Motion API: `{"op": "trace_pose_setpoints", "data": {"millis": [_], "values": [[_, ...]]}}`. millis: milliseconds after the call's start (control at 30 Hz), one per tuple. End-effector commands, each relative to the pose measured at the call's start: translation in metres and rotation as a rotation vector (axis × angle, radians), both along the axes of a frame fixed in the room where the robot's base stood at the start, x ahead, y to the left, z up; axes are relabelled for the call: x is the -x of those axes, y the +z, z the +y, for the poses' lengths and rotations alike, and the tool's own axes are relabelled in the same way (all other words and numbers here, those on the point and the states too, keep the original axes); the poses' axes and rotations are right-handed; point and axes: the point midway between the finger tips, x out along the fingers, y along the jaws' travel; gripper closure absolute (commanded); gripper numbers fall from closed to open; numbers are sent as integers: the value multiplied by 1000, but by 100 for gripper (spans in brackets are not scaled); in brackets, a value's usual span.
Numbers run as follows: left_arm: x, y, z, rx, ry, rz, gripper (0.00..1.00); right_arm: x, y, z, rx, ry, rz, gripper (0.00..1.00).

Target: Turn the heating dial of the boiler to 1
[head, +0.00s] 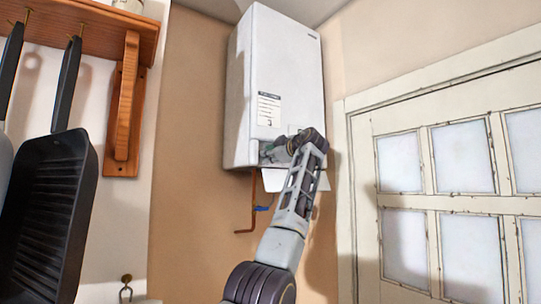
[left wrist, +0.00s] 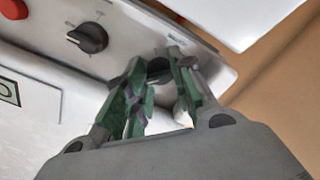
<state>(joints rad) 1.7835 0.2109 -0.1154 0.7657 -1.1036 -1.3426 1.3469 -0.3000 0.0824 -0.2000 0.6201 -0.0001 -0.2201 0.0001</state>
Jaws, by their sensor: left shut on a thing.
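The white boiler (head: 275,70) hangs high on the wall in the head view. My left gripper (head: 272,152) is at its lower front edge, and my own arm hides most of the controls there. In the left wrist view the panel has two dark round dials. One dial (left wrist: 88,38) stands free, its pointer slanting. The other dial (left wrist: 158,72) sits between the fingers of my left gripper (left wrist: 160,75), which is shut on it and hides much of it. The labels are too small to read, so I cannot tell which dial is for heating. My right gripper is not in view.
A white flap (head: 312,180) hangs open under the boiler, near my arm. A red button (left wrist: 14,8) is on the panel. Copper pipe (head: 253,205) runs below. A paned door (head: 430,190) is at right; a dark pan (head: 50,210) hangs at left.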

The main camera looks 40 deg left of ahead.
Motion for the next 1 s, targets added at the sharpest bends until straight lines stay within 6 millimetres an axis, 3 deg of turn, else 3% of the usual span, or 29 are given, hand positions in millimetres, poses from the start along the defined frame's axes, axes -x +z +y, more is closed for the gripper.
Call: {"op": "trace_pose_setpoints", "data": {"millis": [200, 233, 300, 733, 1000], "values": [[0, 0, 0, -1, 0, 0, 99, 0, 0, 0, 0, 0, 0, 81], [0, 0, 0, -1, 0, 0, 72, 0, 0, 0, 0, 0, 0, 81], [0, 0, 0, -1, 1, 1, 64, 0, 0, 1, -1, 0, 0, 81], [1, 0, -2, 0, 0, 1, 64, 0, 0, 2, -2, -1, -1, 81], [5, 0, -18, -1, -1, 0, 64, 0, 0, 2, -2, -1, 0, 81]]}}
